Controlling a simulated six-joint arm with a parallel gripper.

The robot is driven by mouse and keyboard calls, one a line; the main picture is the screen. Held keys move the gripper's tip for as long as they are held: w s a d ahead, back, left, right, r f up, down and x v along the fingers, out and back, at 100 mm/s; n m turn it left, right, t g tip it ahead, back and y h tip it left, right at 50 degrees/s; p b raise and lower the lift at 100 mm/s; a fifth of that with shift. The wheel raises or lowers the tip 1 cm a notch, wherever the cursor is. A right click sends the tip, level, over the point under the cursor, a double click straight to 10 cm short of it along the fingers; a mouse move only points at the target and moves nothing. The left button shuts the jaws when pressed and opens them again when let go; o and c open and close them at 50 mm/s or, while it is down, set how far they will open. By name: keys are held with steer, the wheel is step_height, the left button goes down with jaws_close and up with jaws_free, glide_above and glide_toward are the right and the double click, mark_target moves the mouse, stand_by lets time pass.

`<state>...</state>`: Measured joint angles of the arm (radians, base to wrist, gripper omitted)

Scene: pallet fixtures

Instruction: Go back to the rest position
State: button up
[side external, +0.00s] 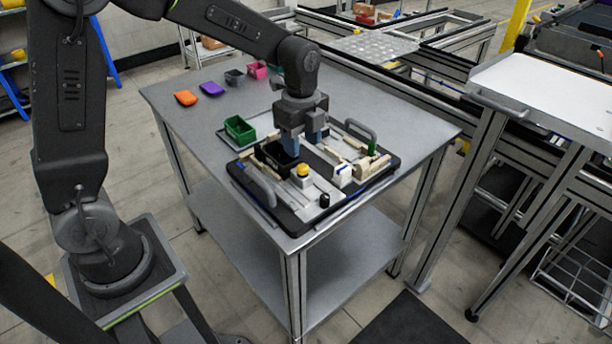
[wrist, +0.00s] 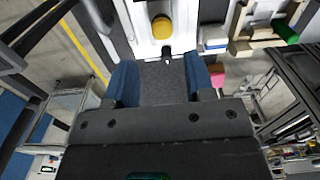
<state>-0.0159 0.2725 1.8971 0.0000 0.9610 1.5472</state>
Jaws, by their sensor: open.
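My gripper (side external: 304,141) points down over the pallet fixture (side external: 240,176) on the grey table, near the black bin (side external: 272,160). Its two blue-grey fingers also show in the wrist view (wrist: 162,78), spread apart with nothing held between them. Whether the fingertips touch anything below is hard to tell. A yellow button (side external: 303,170) on a pale block stands in front of the gripper, with a black knob (side external: 325,200) nearby. In the wrist view the yellow button (wrist: 161,27) and black knob (wrist: 166,52) lie just beyond the fingers.
A green bin (side external: 240,130) stands at the fixture's left edge. Orange (side external: 186,98), purple (side external: 212,88), grey (side external: 235,77) and pink (side external: 257,70) bins line the table's back. Metal handles (side external: 360,131) rise from the fixture. A white-topped stand (side external: 550,88) is to the right.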

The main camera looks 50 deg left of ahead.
steer(key=s+r+n+t, duration=0.2)
steer(key=s+r+n, duration=0.3)
steer(key=s+n, duration=0.3)
steer(key=s+r+n+t, duration=0.3)
steer(key=s+r+n, duration=0.2)
steer(key=s+n, duration=0.4)
steer(key=shift+s+d+n, duration=0.3)
steer(key=shift+s+d, duration=0.05)
steer(key=shift+s, duration=0.8)
